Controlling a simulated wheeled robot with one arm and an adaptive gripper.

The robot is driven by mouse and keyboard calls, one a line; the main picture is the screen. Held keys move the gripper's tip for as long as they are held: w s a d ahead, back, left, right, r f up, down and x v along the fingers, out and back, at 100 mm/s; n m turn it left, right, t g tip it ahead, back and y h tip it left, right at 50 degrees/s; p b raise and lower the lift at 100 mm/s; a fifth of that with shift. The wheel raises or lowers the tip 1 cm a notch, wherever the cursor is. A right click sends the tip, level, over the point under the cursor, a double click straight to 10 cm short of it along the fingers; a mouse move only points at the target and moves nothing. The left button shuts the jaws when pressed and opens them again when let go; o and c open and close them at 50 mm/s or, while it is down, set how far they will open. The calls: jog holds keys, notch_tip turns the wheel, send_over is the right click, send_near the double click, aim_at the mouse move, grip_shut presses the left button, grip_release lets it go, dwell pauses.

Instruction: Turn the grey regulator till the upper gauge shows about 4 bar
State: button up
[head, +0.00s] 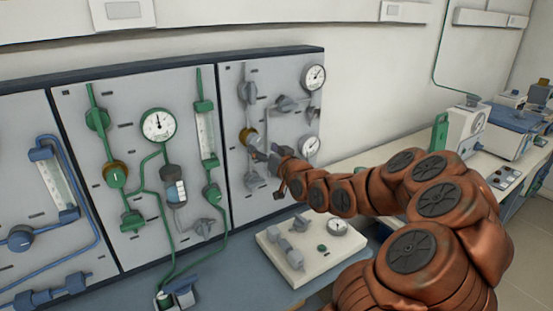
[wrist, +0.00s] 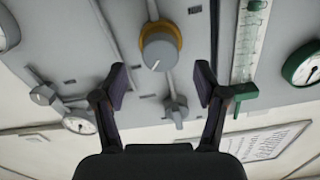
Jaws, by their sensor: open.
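The grey regulator (head: 250,139) is a round knob with a yellow-gold ring on the right-hand grey panel. In the wrist view the regulator (wrist: 160,50) lies ahead of the fingertips, roughly midway between them, with a gap all round. My gripper (wrist: 162,86) is open and empty; in the head view my gripper (head: 268,160) is close to the panel, just below and right of the regulator. The upper gauge (head: 314,77) is white and round at the panel's top right. Its dark needle seems to point up and right; its figures are too small to read.
A lower gauge (head: 310,146) and a grey valve handle (head: 286,104) share the panel. In the wrist view another grey handle (wrist: 175,106) lies between my fingers. A green-framed tube (wrist: 249,45) is near the right finger.

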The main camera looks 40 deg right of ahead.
jog(key=s, duration=0.6)
jog(key=shift+s+a, duration=0.3)
jog(key=shift+s, duration=0.05)
dwell(1.9)
jog(key=s+a+f+n+g+y, duration=0.1)
jog(key=s+a+f+n+g, duration=0.1)
jog(key=s+a+f+g, duration=0.45)
jog(key=s+a+f+n+g+y, duration=0.1)
jog(key=a+f+g, duration=0.4)
jog(key=a, duration=0.4)
jog(key=s+a+g, duration=0.2)
jog(key=s+a, duration=0.1)
jog(key=s, duration=0.6)
jog(key=s+a+g, duration=0.3)
jog(key=s+a, duration=0.1)
jog(key=s, duration=0.5)
jog(key=s+a+g, duration=0.3)
jog(key=s+a, duration=0.1)
jog(key=s, duration=0.5)
jog(key=shift+s+a, duration=0.15)
jog(key=shift+a, duration=0.1)
jog(key=shift+r, duration=0.1)
jog(key=shift+c, duration=0.2)
